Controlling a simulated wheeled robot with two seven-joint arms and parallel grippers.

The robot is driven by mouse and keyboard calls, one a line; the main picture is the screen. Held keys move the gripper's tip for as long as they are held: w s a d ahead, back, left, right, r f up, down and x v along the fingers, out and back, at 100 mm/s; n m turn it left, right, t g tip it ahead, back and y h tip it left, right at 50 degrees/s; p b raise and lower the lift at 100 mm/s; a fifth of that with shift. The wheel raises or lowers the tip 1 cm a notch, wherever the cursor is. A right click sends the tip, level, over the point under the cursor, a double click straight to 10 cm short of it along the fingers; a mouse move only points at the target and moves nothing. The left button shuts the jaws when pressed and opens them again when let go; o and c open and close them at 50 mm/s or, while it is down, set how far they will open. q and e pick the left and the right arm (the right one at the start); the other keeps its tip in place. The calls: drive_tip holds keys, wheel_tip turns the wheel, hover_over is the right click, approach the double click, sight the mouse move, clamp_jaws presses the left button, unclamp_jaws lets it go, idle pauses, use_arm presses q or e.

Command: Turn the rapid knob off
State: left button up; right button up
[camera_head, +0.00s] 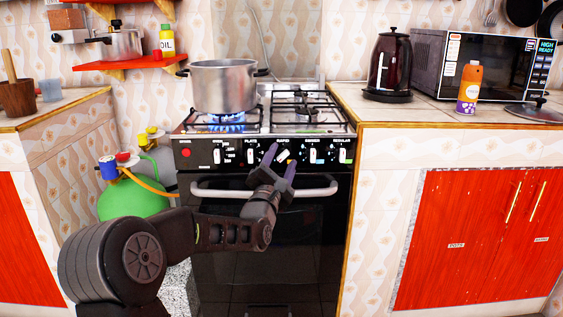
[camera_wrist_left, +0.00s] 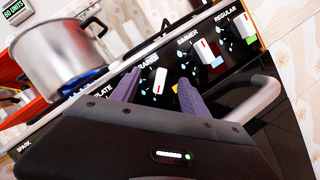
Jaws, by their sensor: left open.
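The rapid knob (camera_head: 283,156) is a white knob on the black stove panel, tilted diagonally while the neighbouring knobs stand upright. In the left wrist view the rapid knob (camera_wrist_left: 159,80) shows under its label, between my two purple fingers. My left gripper (camera_head: 281,159) is open in front of the panel, with one fingertip on each side of the knob; it also shows in the left wrist view (camera_wrist_left: 157,88). I cannot tell whether the fingers touch the knob. The stove (camera_head: 275,225) has a blue flame (camera_head: 228,118) under the pot. My right gripper is not in view.
A steel pot (camera_head: 223,87) stands on the left burner. The simmer knob (camera_head: 313,157) and regular knob (camera_head: 342,156) are to the right. The oven handle (camera_head: 215,190) runs below the panel, close to my gripper. A green gas cylinder (camera_head: 132,198) stands left.

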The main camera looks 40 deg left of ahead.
use_arm(q)
drive_tip(key=shift+c, duration=0.3)
clamp_jaws()
